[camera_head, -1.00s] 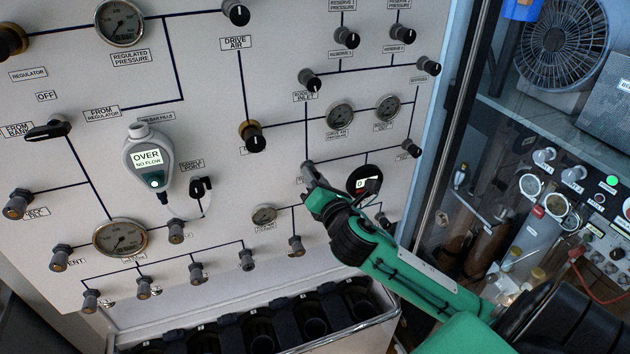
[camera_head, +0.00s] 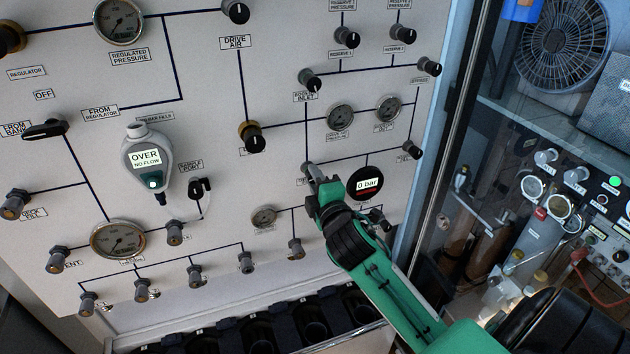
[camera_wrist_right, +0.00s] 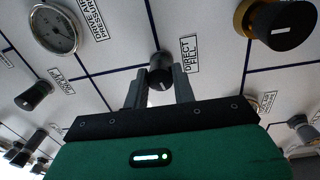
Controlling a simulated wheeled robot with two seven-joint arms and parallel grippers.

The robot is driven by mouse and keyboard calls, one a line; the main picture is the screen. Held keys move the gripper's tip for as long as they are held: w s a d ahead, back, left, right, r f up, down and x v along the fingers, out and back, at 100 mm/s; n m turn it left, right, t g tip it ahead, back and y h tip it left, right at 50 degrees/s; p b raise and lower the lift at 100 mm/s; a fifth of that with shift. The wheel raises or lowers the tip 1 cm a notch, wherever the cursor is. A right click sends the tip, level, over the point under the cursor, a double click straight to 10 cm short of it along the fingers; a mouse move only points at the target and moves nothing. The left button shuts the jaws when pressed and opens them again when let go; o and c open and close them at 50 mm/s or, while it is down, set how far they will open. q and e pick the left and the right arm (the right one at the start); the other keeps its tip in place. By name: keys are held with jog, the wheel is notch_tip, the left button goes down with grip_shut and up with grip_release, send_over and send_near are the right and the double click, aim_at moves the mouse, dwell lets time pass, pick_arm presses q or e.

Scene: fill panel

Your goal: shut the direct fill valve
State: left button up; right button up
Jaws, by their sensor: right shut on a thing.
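The direct fill valve is a small black knob (camera_wrist_right: 161,71) on the white panel, beside the "DIRECT FILL" label (camera_wrist_right: 189,53) in the right wrist view. My right gripper (camera_wrist_right: 160,88) has one finger on each side of the knob and is shut on it. In the head view my right gripper (camera_head: 314,178) reaches the panel left of the "0 bar" display and largely hides the knob. My left gripper is not in view.
A round "0 bar" display (camera_head: 366,184) sits just right of my right gripper. A larger black knob with a brass base (camera_head: 251,136) is up and left. A glass-fronted cabinet (camera_head: 540,130) stands at the right. Dark cylinder holders (camera_head: 260,330) line the bottom.

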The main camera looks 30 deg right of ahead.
jog(key=shift+f+m+g+p, duration=0.2)
jog(key=shift+m+p, duration=0.5)
jog(key=shift+m, duration=4.5)
jog(key=shift+m+g+p, duration=0.3)
jog(key=shift+m+p, duration=0.4)
jog(key=shift+m, duration=4.5)
jog(key=o, duration=1)
jog(key=shift+a, duration=0.1)
jog(key=shift+r+h, duration=0.15)
jog(key=shift+h, duration=0.15)
